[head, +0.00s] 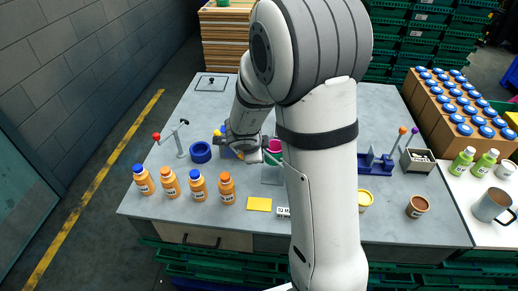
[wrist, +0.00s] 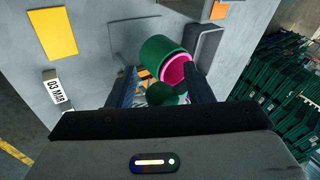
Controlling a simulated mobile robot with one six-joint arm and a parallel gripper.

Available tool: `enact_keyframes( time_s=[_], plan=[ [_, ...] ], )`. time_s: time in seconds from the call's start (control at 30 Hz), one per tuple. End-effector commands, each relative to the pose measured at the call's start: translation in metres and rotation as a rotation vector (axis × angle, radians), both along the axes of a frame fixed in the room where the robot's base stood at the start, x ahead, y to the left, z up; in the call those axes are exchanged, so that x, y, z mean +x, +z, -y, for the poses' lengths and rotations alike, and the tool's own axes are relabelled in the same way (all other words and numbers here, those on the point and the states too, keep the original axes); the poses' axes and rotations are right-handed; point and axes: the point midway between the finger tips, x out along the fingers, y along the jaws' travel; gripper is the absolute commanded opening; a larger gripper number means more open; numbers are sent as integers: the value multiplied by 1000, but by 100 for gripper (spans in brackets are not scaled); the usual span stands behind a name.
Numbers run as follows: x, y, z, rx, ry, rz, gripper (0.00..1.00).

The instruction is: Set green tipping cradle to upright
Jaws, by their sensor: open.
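In the wrist view a green cylinder (wrist: 156,47) with a pink inside (wrist: 176,70) lies tilted, its open end toward the lower right; it appears to be the green tipping cradle. A round green knob (wrist: 163,94) shows just below it. My gripper (wrist: 163,82) is open, with one dark finger on each side of the knob; I cannot tell whether they touch it. In the head view my gripper (head: 246,151) is low over the table beside the pink part (head: 274,145). My arm hides much of the cradle there.
Several orange bottles (head: 197,185) stand along the table's front left. A blue ring (head: 201,152) and a red-knobbed stand (head: 180,141) are at the left. A yellow card (head: 259,204) lies in front. A blue fixture (head: 374,161) stands right of my arm.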

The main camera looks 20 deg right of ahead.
Motion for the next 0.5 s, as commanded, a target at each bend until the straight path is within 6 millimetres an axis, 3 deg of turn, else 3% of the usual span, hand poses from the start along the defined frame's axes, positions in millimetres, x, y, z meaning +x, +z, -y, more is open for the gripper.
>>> enact_keyframes(
  time_s=[0.17, 0.5],
  plan=[
    [-3, 8, -3, 0, 1, 4, 46],
    [-27, 49, -21, 1, 1, 4, 46]
  ],
)
